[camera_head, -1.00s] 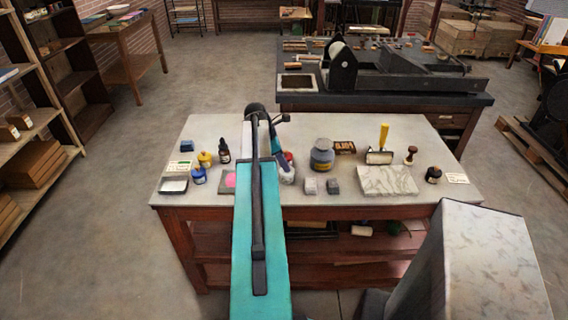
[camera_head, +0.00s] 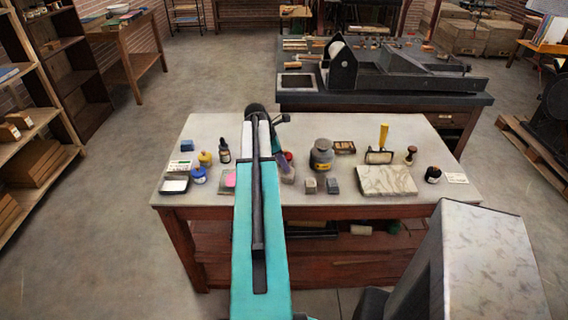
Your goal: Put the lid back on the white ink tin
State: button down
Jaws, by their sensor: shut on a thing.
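My teal arm reaches forward over the table and ends in a dark wrist joint near the table's far edge. My gripper's jaws are hidden behind the arm, so I cannot see them or anything in them. The table area directly behind my arm is hidden.
On the pale tabletop (camera_head: 330,213) stand a grey jar (camera_head: 321,155), two small grey blocks, a stone slab (camera_head: 386,181), a yellow-handled roller (camera_head: 383,145) and a dark pot (camera_head: 432,174). A reddish-topped item (camera_head: 287,167) sits just right of my arm. A black press (camera_head: 400,75) stands behind.

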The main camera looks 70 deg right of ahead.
jog(key=c, duration=1.1)
grip_release()
jog(key=shift+r, duration=0.1)
jog(key=shift+r+p, duration=2.7)
jog(key=shift+r, duration=0.75)
grip_shut()
jog(key=shift+f+b, duration=0.85)
jog(key=shift+f, duration=1.85)
